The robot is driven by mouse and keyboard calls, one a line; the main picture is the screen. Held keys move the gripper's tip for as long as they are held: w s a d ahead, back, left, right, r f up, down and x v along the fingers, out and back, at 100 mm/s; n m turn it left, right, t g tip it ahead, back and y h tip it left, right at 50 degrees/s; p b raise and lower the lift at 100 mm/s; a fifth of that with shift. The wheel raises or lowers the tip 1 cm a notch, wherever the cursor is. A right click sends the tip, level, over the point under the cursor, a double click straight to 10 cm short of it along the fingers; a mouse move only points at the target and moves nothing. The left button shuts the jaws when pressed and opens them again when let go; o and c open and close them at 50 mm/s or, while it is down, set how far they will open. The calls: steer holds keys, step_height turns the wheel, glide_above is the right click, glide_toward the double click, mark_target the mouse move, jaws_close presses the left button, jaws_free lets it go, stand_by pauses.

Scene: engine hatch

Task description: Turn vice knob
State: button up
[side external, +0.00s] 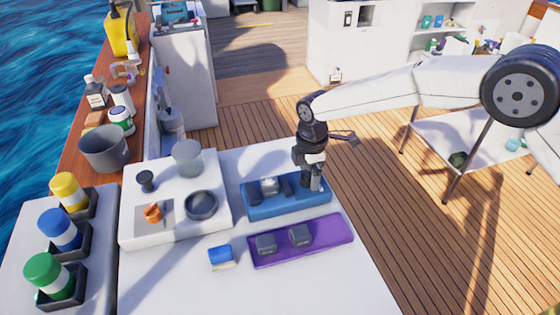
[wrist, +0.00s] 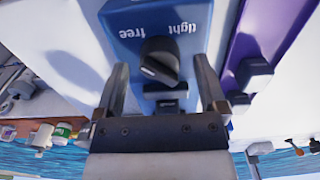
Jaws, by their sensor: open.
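The blue vice (side external: 278,210) lies on the white bench in the side view, with dark and pale parts along its top. In the wrist view its blue face (wrist: 127,22) carries the words "tight" and "free". A black round knob (wrist: 160,58) with a raised grip bar sits below the words. My gripper (wrist: 160,68) is open, one finger on each side of the knob, with a visible gap on both sides. In the side view my gripper (side external: 312,183) points down at the right end of the vice, hiding the knob there.
A purple plate (side external: 327,240) with two dark blocks lies in front of the vice. A small blue block (side external: 220,255) lies to its left. A white hob unit (side external: 140,228) with a grey pot (side external: 187,157) and a black pan (side external: 201,205) stands left. The bench front is clear.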

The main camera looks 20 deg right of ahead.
steer(key=shift+f, duration=0.4)
jaws_close()
